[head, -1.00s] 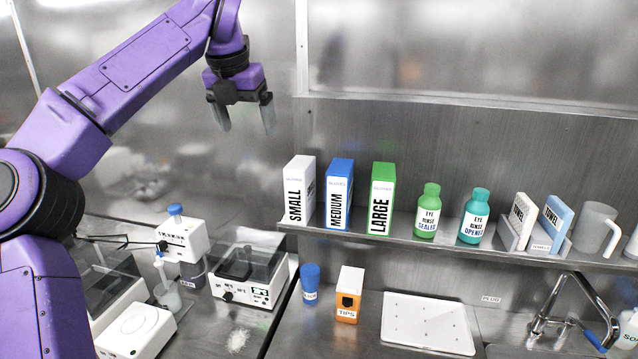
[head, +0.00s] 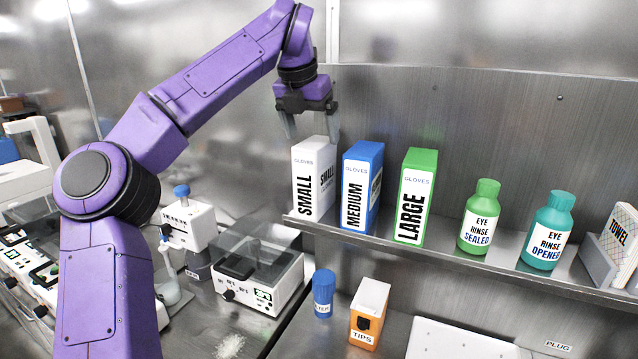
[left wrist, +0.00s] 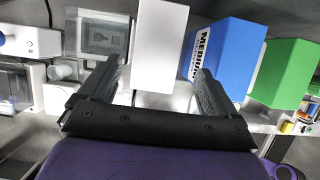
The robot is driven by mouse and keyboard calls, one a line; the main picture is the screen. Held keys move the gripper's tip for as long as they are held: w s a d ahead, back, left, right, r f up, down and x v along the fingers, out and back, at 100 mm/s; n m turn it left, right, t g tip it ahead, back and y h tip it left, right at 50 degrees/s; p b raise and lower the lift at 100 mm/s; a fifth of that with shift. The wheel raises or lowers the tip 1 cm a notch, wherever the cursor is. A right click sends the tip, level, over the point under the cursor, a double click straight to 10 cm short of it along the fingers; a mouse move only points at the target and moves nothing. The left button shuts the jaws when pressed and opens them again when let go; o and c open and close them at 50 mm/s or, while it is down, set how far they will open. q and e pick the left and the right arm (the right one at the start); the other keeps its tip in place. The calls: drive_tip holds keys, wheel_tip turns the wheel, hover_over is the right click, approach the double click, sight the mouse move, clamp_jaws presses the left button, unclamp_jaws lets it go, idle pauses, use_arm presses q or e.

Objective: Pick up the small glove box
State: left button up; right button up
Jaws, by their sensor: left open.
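The small glove box (head: 313,181) is white with black "SMALL" lettering and stands upright at the left end of the metal shelf (head: 440,262). My left gripper (head: 311,126) is open, just above and around the top of this box in the head view. In the left wrist view the white box (left wrist: 160,45) shows beyond the open fingers (left wrist: 148,85), roughly between them. I cannot tell whether the fingers touch it. The blue medium box (head: 361,188) stands right beside it, close to one finger in the wrist view. My right gripper is not in view.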

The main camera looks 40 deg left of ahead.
sight(316, 177)
use_arm(q)
drive_tip(key=x, duration=0.2)
drive_tip(key=p+x, duration=0.1)
drive_tip(key=x, duration=0.5)
drive_tip(key=shift+a, duration=0.3)
drive_tip(key=shift+r, duration=0.15)
drive_tip(key=c, duration=1.3)
